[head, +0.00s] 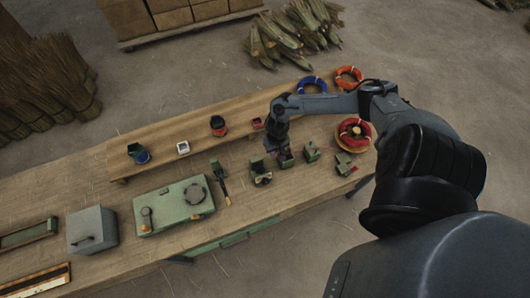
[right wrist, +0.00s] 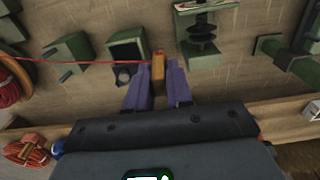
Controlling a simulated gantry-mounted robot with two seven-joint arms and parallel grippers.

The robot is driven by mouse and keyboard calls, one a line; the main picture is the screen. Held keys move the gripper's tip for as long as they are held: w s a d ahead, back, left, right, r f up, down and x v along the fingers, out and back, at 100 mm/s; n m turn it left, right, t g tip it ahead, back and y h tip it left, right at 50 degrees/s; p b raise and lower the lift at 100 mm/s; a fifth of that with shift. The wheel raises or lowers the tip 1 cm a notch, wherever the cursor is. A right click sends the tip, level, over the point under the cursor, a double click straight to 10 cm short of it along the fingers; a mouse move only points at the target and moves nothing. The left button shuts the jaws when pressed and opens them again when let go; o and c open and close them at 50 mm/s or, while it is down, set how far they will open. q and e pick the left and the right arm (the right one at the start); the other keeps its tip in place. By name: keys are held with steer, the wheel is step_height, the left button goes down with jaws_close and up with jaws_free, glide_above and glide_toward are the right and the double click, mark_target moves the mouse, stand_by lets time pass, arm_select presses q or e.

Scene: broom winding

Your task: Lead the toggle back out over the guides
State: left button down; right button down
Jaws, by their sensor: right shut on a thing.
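My right gripper (head: 277,146) is over the row of green guides on the bench. In the right wrist view its purple fingers (right wrist: 158,76) are shut on a small orange-brown toggle (right wrist: 158,66). A thin red cord (right wrist: 35,61) runs from the toggle to the left picture edge, near a red coil. It crosses a green block guide (right wrist: 68,55) and a square-framed guide (right wrist: 126,52); whether it is seated in them I cannot tell. The toggle is just right of the square frame and left of a green spindle device (right wrist: 202,35). My left gripper is not in view.
The red coil (head: 354,134) lies at the bench's right end. A raised shelf (head: 200,128) with small coloured holders runs behind the guides. A green box with a crank (head: 174,205) and a grey box (head: 92,229) stand to the left. Another green fixture (right wrist: 285,50) is at the wrist view's right.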

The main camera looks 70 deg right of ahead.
steer(key=s+d+p, duration=0.3)
steer(key=s+d, duration=1.4)
steer(key=d, duration=0.1)
steer(key=shift+s+d, duration=0.15)
steer(key=shift+s, duration=0.1)
stand_by(0.5)
